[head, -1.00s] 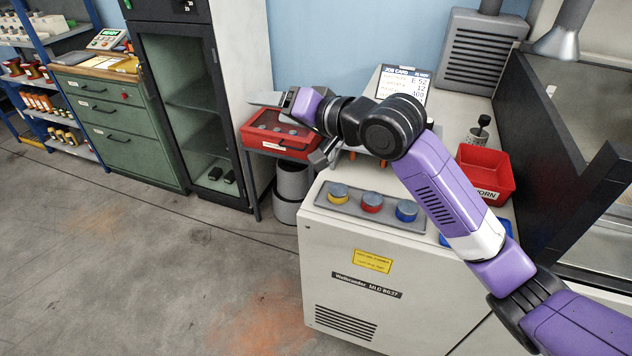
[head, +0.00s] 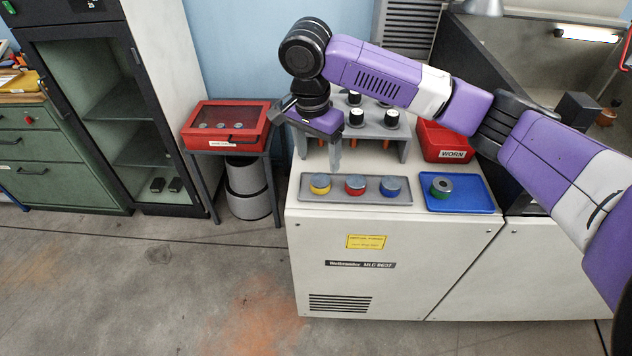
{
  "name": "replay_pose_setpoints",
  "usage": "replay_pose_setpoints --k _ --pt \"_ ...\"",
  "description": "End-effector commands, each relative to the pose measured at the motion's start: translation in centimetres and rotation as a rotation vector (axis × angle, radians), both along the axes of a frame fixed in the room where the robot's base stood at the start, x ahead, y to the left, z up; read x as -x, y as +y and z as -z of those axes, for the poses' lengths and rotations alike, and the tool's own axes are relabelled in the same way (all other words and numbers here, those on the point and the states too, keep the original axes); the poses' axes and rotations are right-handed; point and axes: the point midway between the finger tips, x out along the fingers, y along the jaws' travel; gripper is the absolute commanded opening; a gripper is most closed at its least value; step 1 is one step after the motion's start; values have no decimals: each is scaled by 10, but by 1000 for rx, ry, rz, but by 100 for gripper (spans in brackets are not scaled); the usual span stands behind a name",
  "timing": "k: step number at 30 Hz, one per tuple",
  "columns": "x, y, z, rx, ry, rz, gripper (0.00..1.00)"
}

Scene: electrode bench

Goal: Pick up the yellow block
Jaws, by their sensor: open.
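A yellow round block (head: 320,188) with a grey top sits at the left end of a grey tray (head: 408,199) on the pale machine cabinet. A red one (head: 355,189) and a blue one (head: 391,191) of the same shape sit to its right in the same tray. My gripper (head: 308,146) is open and empty, above and behind the tray. One finger points down, just behind the row. The yellow block is not covered by the gripper.
A blue tray (head: 474,205) with a green-sided ring (head: 441,187) stands right of the grey tray. Behind are a grey rack (head: 405,141) with black knobs and a red bin (head: 446,157) marked WORN. A red lidded case (head: 238,142) stands at left.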

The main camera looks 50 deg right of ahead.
Motion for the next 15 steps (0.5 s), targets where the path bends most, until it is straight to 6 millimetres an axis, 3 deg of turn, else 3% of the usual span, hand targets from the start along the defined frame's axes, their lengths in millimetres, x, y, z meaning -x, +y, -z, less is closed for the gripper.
replay_pose_setpoints --k 15 --pt "6 -1 53 1 -3 8 71"
